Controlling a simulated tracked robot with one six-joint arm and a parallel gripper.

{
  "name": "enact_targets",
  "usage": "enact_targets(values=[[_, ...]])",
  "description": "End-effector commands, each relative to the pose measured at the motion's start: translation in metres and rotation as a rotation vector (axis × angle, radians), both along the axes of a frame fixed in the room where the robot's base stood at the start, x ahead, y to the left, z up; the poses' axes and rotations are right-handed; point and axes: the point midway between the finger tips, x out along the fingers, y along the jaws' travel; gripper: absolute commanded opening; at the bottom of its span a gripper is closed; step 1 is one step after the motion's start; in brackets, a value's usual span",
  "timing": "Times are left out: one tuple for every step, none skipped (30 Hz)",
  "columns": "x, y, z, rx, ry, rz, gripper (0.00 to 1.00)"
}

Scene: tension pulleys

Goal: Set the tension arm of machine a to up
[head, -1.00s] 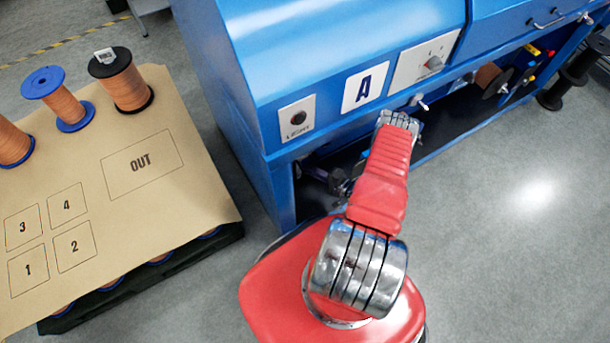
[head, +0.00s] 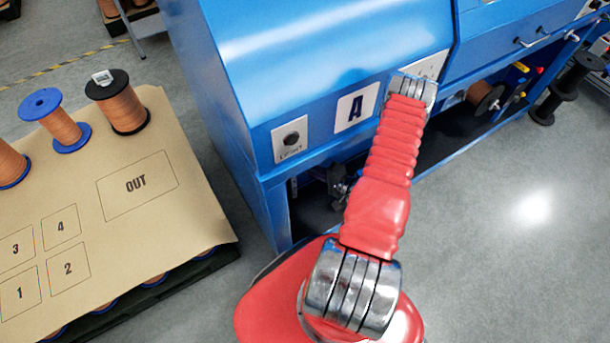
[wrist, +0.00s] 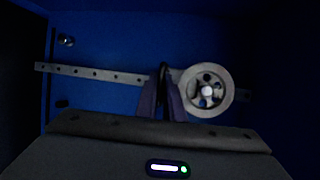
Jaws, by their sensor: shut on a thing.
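In the wrist view, a grey bar with a row of holes, the tension arm (wrist: 95,73), runs across a dark blue panel. It lies nearly level, its left end a little higher. A pale spoked pulley wheel (wrist: 228,90) sits on its right part. My gripper (wrist: 162,78) is shut on the bar just left of the wheel; the fingers cover that stretch of bar. In the head view, machine A (head: 270,60) is a blue cabinet with an "A" plate (head: 356,106). My red arm reaches to its front, and my gripper and the tension arm are hidden there.
A light switch plate (head: 290,140) is left of the "A" plate. My wrist partly covers another control plate (head: 431,66). Grey floor (head: 500,240) is clear at right.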

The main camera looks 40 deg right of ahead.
Motion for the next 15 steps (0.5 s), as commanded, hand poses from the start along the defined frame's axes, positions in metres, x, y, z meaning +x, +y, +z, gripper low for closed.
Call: enact_targets(values=[[0.0036,-0.0085,0.0074,-0.012,-0.009,-0.011,0.0],[0.0037,-0.0086,0.009,-0.012,-0.009,-0.011,0.0],[0.0038,-0.0085,0.0105,-0.013,-0.009,-0.011,0.0],[0.0037,-0.0085,0.0112,-0.013,-0.009,-0.011,0.0],[0.0037,-0.0084,0.0118,-0.013,-0.009,-0.011,0.0],[0.0037,-0.0083,0.0124,-0.013,-0.008,-0.011,0.0],[0.0037,-0.0082,0.0126,-0.013,-0.008,-0.01,0.0],[0.0037,-0.0081,0.0127,-0.013,-0.008,-0.01,0.0],[0.0037,-0.008,0.0127,-0.013,-0.007,-0.01,0.0],[0.0037,-0.008,0.0126,-0.013,-0.007,-0.01,0.0],[0.0037,-0.0079,0.0126,-0.013,-0.007,-0.01,0.0],[0.0037,-0.0078,0.0124,-0.012,-0.006,-0.01,0.0],[0.0037,-0.0078,0.0124,-0.012,-0.006,-0.01,0.0],[0.0036,-0.0077,0.0123,-0.012,-0.006,-0.01,0.0],[0.0037,-0.0077,0.0123,-0.012,-0.006,-0.01,0.0]])
